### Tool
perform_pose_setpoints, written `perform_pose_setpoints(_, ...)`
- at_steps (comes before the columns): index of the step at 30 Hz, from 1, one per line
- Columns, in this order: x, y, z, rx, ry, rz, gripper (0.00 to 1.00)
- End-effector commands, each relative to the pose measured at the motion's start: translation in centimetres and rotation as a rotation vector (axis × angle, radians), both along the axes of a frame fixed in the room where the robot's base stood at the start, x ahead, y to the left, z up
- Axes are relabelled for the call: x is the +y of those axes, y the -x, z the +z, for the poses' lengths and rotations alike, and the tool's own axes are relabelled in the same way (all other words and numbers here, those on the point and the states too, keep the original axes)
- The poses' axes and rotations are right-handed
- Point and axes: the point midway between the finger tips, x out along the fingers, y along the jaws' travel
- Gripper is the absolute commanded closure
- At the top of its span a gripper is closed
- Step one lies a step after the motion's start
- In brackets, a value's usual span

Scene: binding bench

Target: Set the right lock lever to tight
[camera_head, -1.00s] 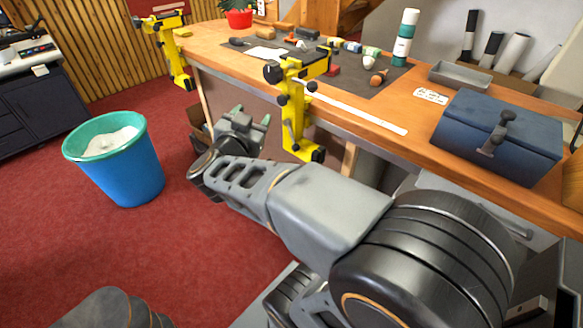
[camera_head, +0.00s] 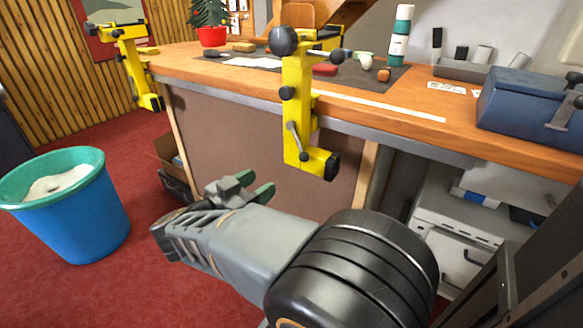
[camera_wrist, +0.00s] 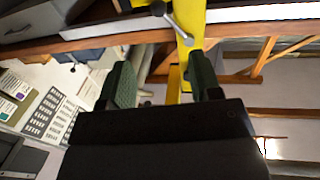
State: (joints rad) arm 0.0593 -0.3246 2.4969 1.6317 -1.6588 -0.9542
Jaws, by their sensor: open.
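The right yellow clamp (camera_head: 295,105) is mounted on the bench's front edge, its post reaching below the top. A short grey lever (camera_head: 298,142), apparently the right lock lever, sits low on that post and slants down to the right. In the wrist view a grey lever with a round knob (camera_wrist: 178,27) crosses the yellow post (camera_wrist: 190,15). My gripper (camera_head: 256,188) is open and empty, below and left of the lever and apart from it. In the wrist view its green-padded fingers (camera_wrist: 162,82) stand apart, with the lever beyond them. Markings for tight are not readable.
A similar yellow clamp (camera_head: 131,60) stands at the bench's left end. The wooden bench (camera_head: 420,128) carries a dark mat, bottles, small tools and a blue box (camera_head: 530,105). A blue bin (camera_head: 75,220) stands on the red carpet at left. A white drawer cabinet (camera_head: 450,230) is under the bench.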

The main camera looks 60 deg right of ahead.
Motion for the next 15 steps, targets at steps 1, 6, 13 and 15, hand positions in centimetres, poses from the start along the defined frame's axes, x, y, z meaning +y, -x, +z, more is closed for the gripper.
perform_pose_setpoints(1,-0.3,0.1,-0.5,-0.002,0.0,-0.005,0.42)
perform_pose_setpoints(6,-2.2,0.6,-0.5,-0.004,-0.001,-0.015,0.42)
perform_pose_setpoints(13,-6.2,1.4,-0.6,-0.002,0.001,-0.018,0.42)
perform_pose_setpoints(15,-7.5,1.6,-0.6,-0.003,0.001,-0.016,0.42)
